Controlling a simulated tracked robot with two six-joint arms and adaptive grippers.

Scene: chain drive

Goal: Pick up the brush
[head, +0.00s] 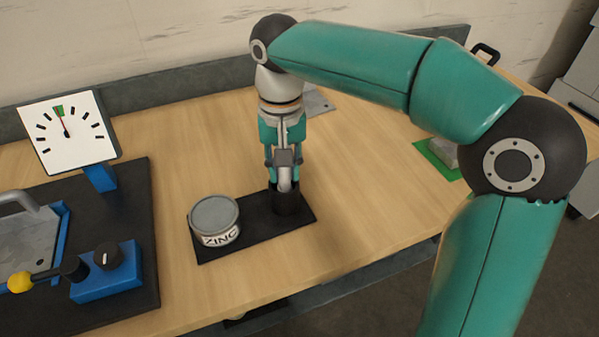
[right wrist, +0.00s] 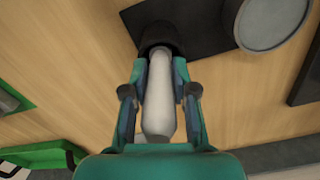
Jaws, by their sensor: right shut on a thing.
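The brush (right wrist: 158,95) has a pale, rounded handle, and its lower end sits in a dark round holder (head: 286,203) on a black mat (head: 262,236). Its bristles are hidden in the holder. My right gripper (head: 284,172) comes down from above and is shut on the brush handle, with a finger on each side of it in the right wrist view (right wrist: 160,92). A round tin marked ZINC (head: 215,222) stands beside the holder on the same mat. My left gripper is not in view.
A dial gauge (head: 68,130) and a blue control box with a black knob (head: 108,268) stand at the left on a dark board. A green-edged tray (head: 437,160) lies behind my right arm. The wood between board and mat is clear.

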